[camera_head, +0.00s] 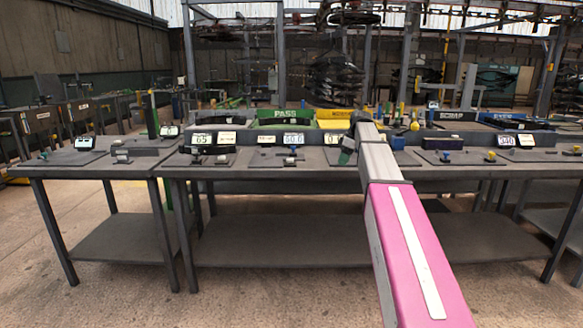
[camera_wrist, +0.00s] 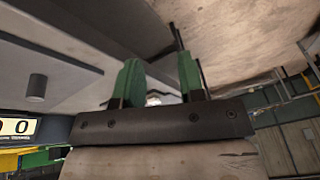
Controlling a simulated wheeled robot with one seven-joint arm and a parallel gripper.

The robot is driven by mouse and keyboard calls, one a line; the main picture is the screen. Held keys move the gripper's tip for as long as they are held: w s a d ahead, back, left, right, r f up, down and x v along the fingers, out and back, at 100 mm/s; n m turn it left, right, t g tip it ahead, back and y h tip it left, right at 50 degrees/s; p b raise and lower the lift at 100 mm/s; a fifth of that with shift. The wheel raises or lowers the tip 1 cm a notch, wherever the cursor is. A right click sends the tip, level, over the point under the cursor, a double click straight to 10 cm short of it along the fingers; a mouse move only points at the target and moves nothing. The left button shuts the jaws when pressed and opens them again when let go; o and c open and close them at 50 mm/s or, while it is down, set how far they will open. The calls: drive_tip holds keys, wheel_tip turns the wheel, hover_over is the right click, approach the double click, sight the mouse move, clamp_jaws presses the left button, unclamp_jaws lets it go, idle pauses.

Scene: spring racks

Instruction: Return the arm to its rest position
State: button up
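My arm (camera_head: 408,240), with its pink link and white strip, stretches forward from the bottom right to the workbench in the head view. My gripper (camera_head: 346,150) is at the far end of the arm, small, above the middle of the bench. In the wrist view its two green fingers (camera_wrist: 158,68) stand apart with a gap between them. Nothing is clearly held; a small whitish patch shows low in the gap, and I cannot tell what it is.
Grey workbenches (camera_head: 280,168) run across the view, with several displays and small parts. A green PASS bin (camera_head: 278,114) and a yellow bin (camera_head: 334,114) stand behind. The wrist view shows a dark cylinder (camera_wrist: 37,87) and a display reading 0 (camera_wrist: 18,127). Open floor lies in front.

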drive_tip(key=s+a+f+m+h, duration=0.1)
drive_tip(key=s+f+m, duration=0.3)
drive_tip(key=s+f, duration=0.55)
drive_tip(key=s+a+f+m+h, duration=0.1)
drive_tip(key=s+f+m, duration=0.35)
drive_tip(key=f, duration=0.85)
drive_tip(key=s+f+m, duration=0.2)
drive_tip(key=s+f, duration=0.4)
drive_tip(key=s, duration=0.3)
drive_tip(key=s+f+m+h, duration=0.1)
drive_tip(key=s+f+m, duration=0.1)
drive_tip(key=s+f, duration=0.5)
drive_tip(key=shift+s+a+f+m+h, duration=0.2)
drive_tip(key=shift+s+a+m+h, duration=0.15)
drive_tip(key=shift+s, duration=0.75)
